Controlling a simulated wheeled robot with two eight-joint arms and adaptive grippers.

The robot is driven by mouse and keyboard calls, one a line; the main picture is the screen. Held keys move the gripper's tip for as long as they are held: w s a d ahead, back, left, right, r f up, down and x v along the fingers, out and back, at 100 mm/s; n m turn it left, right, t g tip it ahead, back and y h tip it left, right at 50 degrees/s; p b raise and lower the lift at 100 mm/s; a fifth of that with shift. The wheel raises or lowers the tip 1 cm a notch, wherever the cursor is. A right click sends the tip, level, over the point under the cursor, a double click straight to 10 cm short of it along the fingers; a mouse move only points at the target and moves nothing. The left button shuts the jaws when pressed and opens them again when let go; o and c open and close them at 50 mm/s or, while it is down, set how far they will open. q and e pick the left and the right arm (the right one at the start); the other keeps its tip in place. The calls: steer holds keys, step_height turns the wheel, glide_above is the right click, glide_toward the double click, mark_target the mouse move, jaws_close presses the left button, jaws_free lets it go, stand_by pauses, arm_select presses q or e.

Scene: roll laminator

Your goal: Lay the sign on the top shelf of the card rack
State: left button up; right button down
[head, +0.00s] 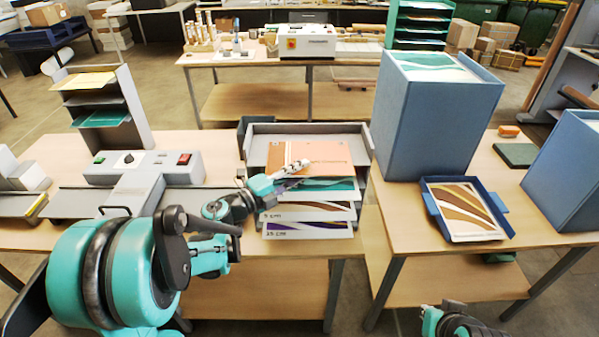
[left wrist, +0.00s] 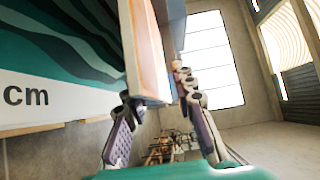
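The orange sign (head: 310,152) lies at the top of the grey stepped card rack (head: 262,130). My left gripper (head: 292,168) is at its near left edge. The left wrist view shows the orange panel (left wrist: 148,70) just beyond and between the spread fingertips (left wrist: 155,88). The fingers look apart, and I cannot tell whether a tip touches it. The teal sign (head: 318,187), marked "cm" in the left wrist view (left wrist: 50,60), sits below, with brown and purple ones under it. My right gripper (head: 445,315) shows only partly at the bottom edge.
A grey laminator (head: 150,165) stands left of the rack. A smaller rack (head: 95,100) with coloured sheets is behind it. On the right table are a tall blue box (head: 435,120), a blue tray (head: 440,210) with a brown sign, and another blue box (head: 570,175).

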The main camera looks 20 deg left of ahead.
arm_select(q)
steer(key=shift+r, duration=0.1)
steer(key=shift+a+r, duration=0.1)
steer(key=v, duration=1.1)
steer(key=w+a+r+n+t+y, duration=0.1)
steer(key=a+r+n+t+y, duration=0.45)
steer(key=r+n+y, duration=0.85)
steer(key=s+d+f+n+g+h, duration=0.1)
steer(key=s+d+f+n+g, duration=0.4)
steer(key=s+f, duration=0.4)
steer(key=s+d+f+n+g+h, duration=0.2)
steer(key=s+d+f+n+g, duration=0.4)
steer(key=f, duration=0.8)
steer(key=s+d+g, duration=0.1)
steer(key=s+g, duration=0.1)
steer(key=shift+s+h+p, duration=0.3)
steer(key=shift+s+p, duration=0.05)
steer(key=shift+s, duration=0.05)
